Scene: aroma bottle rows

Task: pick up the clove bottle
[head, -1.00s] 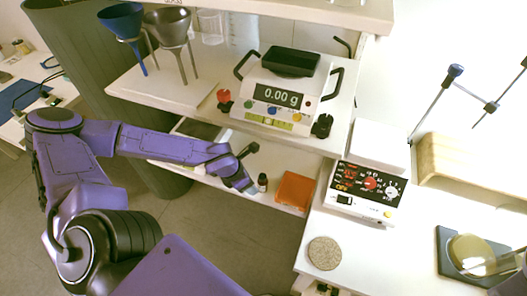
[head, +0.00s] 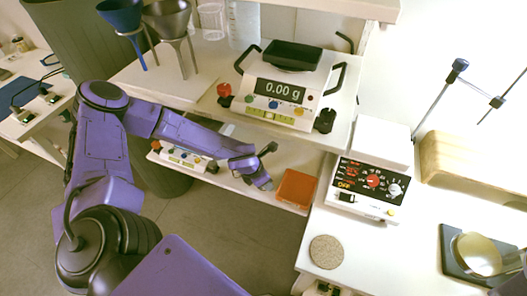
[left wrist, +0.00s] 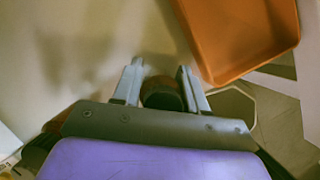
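A small dark bottle with a black cap (left wrist: 161,95) stands upright on the lower shelf. No label on it can be read. My left gripper (left wrist: 160,82) has one finger on each side of the bottle. Whether the fingers press on it or leave slight gaps, I cannot tell. In the head view my left gripper (head: 263,181) is low over the lower shelf, left of the orange tray, and it mostly hides the bottle. My right gripper is not clearly seen.
The orange tray (head: 296,188) lies close right of my left gripper and also shows in the wrist view (left wrist: 240,35). The upper shelf holding the balance (head: 285,90) overhangs behind. A white device (head: 181,158) sits left on the lower shelf. A heater (head: 366,187) stands right.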

